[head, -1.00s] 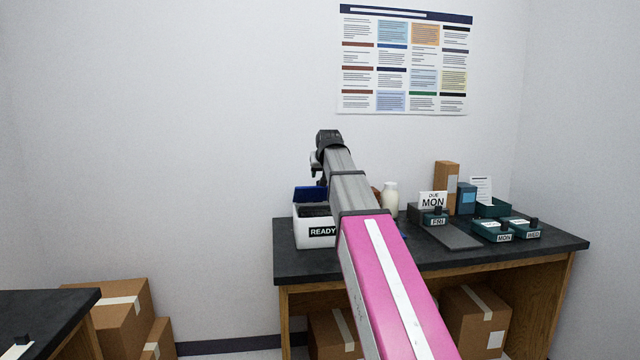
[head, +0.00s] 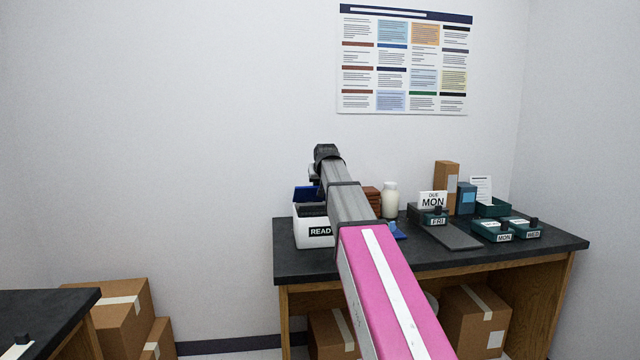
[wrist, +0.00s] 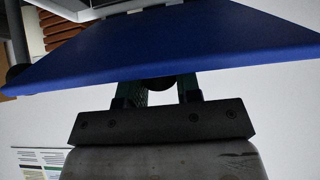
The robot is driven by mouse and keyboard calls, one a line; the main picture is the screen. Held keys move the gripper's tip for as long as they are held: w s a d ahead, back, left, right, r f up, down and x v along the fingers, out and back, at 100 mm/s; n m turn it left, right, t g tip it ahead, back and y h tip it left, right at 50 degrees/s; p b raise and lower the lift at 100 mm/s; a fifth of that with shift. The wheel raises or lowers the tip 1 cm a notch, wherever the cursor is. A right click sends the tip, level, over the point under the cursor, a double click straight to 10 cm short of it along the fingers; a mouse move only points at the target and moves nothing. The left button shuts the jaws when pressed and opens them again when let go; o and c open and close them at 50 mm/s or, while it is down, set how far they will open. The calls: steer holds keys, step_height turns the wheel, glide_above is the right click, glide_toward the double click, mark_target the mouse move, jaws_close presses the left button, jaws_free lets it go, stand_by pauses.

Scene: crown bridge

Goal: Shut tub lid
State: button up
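The white tub (head: 312,236) with a READY label stands at the left end of the dark bench. Its blue lid (head: 304,193) stands raised at the tub's back, so the tub is open with dark contents showing. In the wrist view the lid (wrist: 180,45) spans the upper part, with a pale tub edge (wrist: 95,10) above it. My gripper (wrist: 160,88) is at the lid, its fingers spaced apart at their bases. The lid hides the fingertips, and I cannot tell whether they touch it. In the head view my arm hides most of the gripper.
Right of the tub are a brown stack (head: 371,198), a white bottle (head: 390,201), a DUE MON sign (head: 433,200), a flat grey plate (head: 455,236) and teal trays (head: 493,231). The wall is close behind the bench (head: 540,243). Cardboard boxes (head: 112,305) stand at lower left.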

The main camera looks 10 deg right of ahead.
steer(key=shift+s+f+t, duration=0.4)
steer(key=shift+s+f, duration=0.15)
steer(key=shift+s, duration=0.05)
jaws_close()
steer(key=f+t, duration=0.1)
steer(key=s+f+t, duration=0.2)
steer(key=f, duration=0.1)
steer(key=shift+s, duration=0.25)
steer(key=shift+s+f+t, duration=0.25)
steer(key=shift+f+t, duration=0.55)
steer(key=shift+f, duration=0.1)
steer(key=shift+s+f, duration=0.1)
steer(key=shift+f, duration=0.6)
steer(key=o, duration=1)
jaws_free()
steer(key=shift+s+r, duration=0.1)
steer(key=v, duration=1)
steer(key=shift+s+r, duration=0.1)
steer(key=shift+s, duration=0.2)
